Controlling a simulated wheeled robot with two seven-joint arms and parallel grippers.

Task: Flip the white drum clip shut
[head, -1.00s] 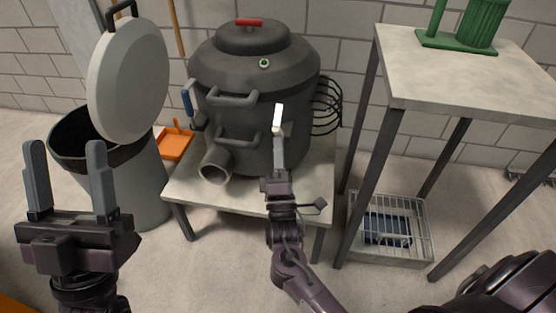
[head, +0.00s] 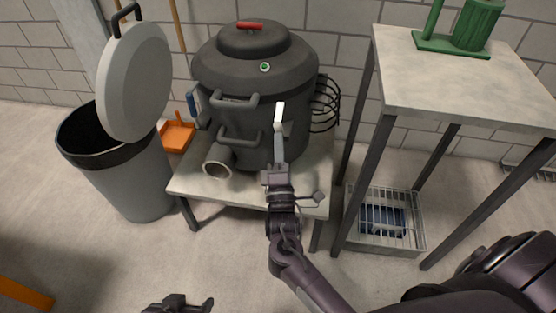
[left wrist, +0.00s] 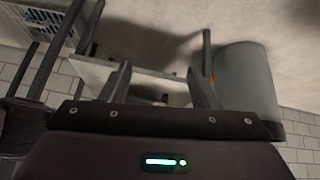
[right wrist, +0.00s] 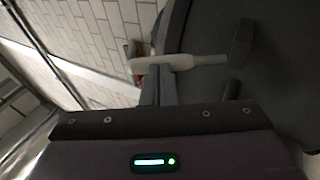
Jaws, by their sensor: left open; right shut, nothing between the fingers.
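The dark grey drum (head: 255,75) stands on a low table, with a domed lid and red handle. The white clip (head: 280,113) is on the drum's front right side and points up, its upper part apart from the lid. My right gripper (head: 279,152) is shut and empty just below it. In the right wrist view the white clip (right wrist: 165,64) lies across the tips of the shut fingers (right wrist: 156,82); touching or just apart, I cannot tell.
A blue clip (head: 193,103) is on the drum's left side. A grey bin (head: 130,180) with its lid raised stands left. A tall table (head: 450,85) with a green object stands right, a wire basket (head: 385,222) beneath it. A pipe stub (head: 217,165) sticks out in front.

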